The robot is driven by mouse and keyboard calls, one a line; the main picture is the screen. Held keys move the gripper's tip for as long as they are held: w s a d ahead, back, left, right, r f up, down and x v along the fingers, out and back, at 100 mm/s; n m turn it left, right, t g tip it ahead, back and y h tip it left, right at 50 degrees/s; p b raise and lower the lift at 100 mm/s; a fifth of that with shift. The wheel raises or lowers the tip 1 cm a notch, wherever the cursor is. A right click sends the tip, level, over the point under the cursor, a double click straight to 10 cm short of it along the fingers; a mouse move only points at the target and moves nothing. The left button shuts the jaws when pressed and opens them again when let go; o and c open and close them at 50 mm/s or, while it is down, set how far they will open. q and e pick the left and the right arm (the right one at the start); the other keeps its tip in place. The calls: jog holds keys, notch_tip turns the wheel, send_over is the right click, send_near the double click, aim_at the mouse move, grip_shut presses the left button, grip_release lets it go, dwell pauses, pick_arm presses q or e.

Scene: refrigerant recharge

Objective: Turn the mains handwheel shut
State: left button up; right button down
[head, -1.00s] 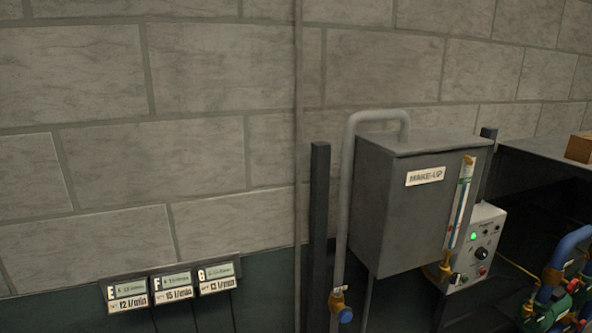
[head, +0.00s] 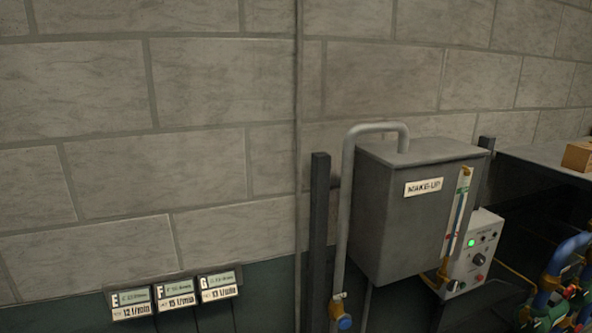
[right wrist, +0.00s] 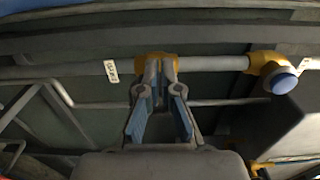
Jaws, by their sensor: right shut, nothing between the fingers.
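A brass valve with a blue knob (head: 344,322) sits low on the grey pipe left of the make-up tank in the head view. In the right wrist view a round blue knob (right wrist: 284,83) on a yellow fitting shows at the right, on a grey pipe. I cannot tell for certain which is the mains handwheel. My right gripper (right wrist: 160,68) is shut and empty. Its tips overlap another yellow fitting (right wrist: 152,58) on that pipe in the picture; contact cannot be told. The blue knob stands apart, right of the fingers. My left gripper is not in view.
The make-up tank (head: 412,220) carries a sight gauge (head: 457,222). A control box (head: 473,254) with a green light is beside it. Blue pipework (head: 566,262) stands at the right. Flow labels (head: 174,295) line the lower left. A thin grey bar (right wrist: 228,102) runs below the pipe.

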jog(key=shift+d+r, duration=0.1)
jog(key=shift+r, duration=0.05)
dwell(0.3)
jog(key=p+v, duration=0.2)
jog(key=v, duration=0.4)
jog(key=shift+s+a+p, duration=0.2)
jog(key=shift+a+p, duration=0.1)
jog(key=shift+a, duration=0.05)
jog(key=w+r+m+b, duration=0.1)
jog(key=w+m, duration=0.5)
jog(key=m, duration=0.6)
jog(key=shift+w+r, duration=0.3)
jog(key=shift+r, duration=0.6)
jog(key=shift+d+f, duration=0.15)
